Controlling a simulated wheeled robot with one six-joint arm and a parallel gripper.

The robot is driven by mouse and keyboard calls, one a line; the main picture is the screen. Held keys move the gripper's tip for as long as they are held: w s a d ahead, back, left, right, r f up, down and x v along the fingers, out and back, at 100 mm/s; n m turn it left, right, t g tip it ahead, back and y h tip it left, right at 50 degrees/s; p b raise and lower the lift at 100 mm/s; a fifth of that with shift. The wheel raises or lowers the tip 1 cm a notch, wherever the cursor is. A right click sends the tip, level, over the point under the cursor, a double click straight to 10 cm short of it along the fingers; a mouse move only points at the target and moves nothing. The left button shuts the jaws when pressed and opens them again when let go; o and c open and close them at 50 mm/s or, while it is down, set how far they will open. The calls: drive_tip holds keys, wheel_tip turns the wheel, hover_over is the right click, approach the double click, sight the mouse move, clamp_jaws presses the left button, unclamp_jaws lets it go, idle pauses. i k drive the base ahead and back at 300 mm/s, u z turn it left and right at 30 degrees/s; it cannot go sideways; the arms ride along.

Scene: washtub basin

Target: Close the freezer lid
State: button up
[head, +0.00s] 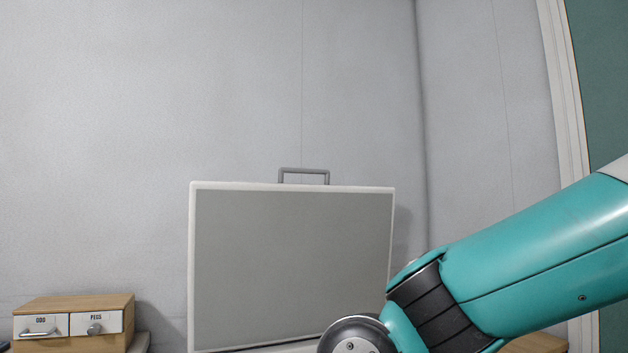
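The freezer lid (290,265) stands upright in the head view, a grey panel with a white rim. A grey handle (304,171) sticks up from its top edge. The lid stands open, and the freezer body below it is almost wholly cut off by the bottom of the picture. My teal arm comes in from the right and covers the lid's lower right corner. My gripper is out of the picture, so its state and its distance from the lid do not show.
A small wooden drawer unit (75,310) with two labelled white drawer fronts stands at the lower left. A plain grey wall (120,120) is behind the lid. A pale frame (572,110) beside a green panel is at the right. The space above the lid is clear.

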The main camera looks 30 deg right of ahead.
sight(268, 263)
drive_tip(key=k, duration=0.4)
drive_tip(key=z, duration=1.1)
drive_tip(key=i, duration=0.65)
drive_tip(key=u, duration=0.7)
